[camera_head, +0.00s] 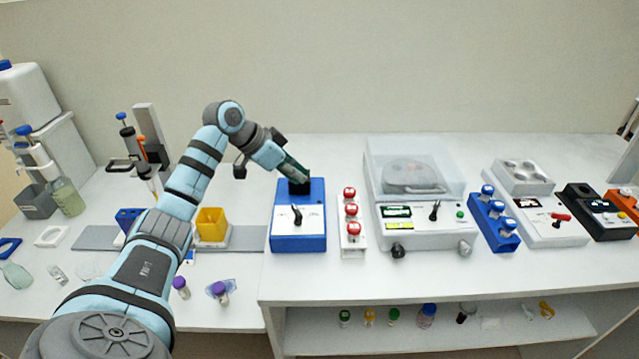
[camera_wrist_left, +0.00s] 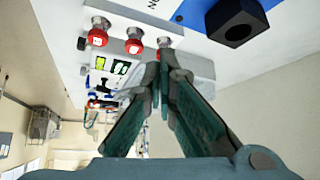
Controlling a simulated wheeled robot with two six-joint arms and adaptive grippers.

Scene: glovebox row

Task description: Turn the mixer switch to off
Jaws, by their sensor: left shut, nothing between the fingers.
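The mixer (camera_head: 298,238) is a blue box with a white front panel and a black cup (camera_wrist_left: 237,22) on top. Its black switch (camera_head: 297,214) sits on the white panel; the labels are too small to read in the head view. My left gripper (camera_head: 304,176) is shut and empty, over the back of the mixer by the cup, apart from the switch. In the left wrist view the shut fingertips (camera_wrist_left: 165,66) meet near the red-capped vials, and the switch does not show there. My right gripper is not in view.
A white rack of red-capped vials (camera_head: 351,209) stands close right of the mixer. Right of it is a centrifuge (camera_head: 425,240) with a clear lid. A yellow box (camera_head: 211,223) stands left on the lower bench. The bench edge runs just in front of the mixer.

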